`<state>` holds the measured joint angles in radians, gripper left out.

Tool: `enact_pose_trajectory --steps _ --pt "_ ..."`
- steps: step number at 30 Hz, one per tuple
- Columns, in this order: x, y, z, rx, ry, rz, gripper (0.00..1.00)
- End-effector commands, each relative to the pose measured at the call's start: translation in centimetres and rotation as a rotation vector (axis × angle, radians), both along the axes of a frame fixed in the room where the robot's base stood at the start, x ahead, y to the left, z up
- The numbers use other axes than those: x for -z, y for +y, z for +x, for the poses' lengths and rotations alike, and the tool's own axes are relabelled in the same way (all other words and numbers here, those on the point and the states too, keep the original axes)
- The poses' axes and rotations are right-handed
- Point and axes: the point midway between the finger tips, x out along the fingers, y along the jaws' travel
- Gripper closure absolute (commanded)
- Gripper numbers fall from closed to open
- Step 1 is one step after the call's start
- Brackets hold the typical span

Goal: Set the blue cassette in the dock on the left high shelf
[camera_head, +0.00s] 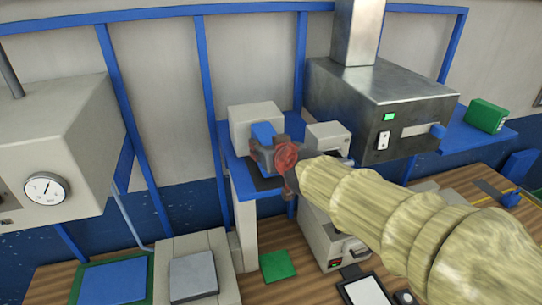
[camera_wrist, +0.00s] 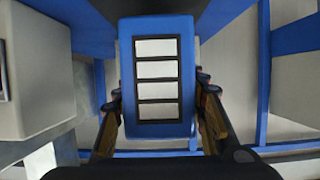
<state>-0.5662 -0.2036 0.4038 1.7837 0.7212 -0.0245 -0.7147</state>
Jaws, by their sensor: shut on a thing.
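My gripper (camera_head: 272,155) is shut on the blue cassette (camera_head: 263,131), at the left high shelf (camera_head: 228,160). In the wrist view the cassette (camera_wrist: 127,70) stands between the two fingers (camera_wrist: 158,118), its face showing a column of pale windows in dark frames. A dark flat piece (camera_head: 262,183), perhaps the dock, shows on the shelf under the gripper and is mostly covered. I cannot tell whether the cassette touches it. Much of the cassette is hidden by my gripper in the head view.
On the shelf, a pale box (camera_head: 252,117) stands behind the cassette and another (camera_head: 329,137) to its right. The metal machine (camera_head: 385,95) is right of these. A green box (camera_head: 486,115) stands on the right blue shelf (camera_head: 462,138). A gauge cabinet (camera_head: 60,140) is at left.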

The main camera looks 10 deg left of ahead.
Motion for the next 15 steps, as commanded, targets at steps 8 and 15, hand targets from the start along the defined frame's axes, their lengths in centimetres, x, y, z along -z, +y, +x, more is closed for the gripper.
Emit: enact_pose_trajectory --steps 8,15 --pt "1.9 0.6 -0.8 0.001 -0.004 0.002 0.94" --pt "2.3 0.6 -0.8 0.001 -0.004 0.002 0.94"
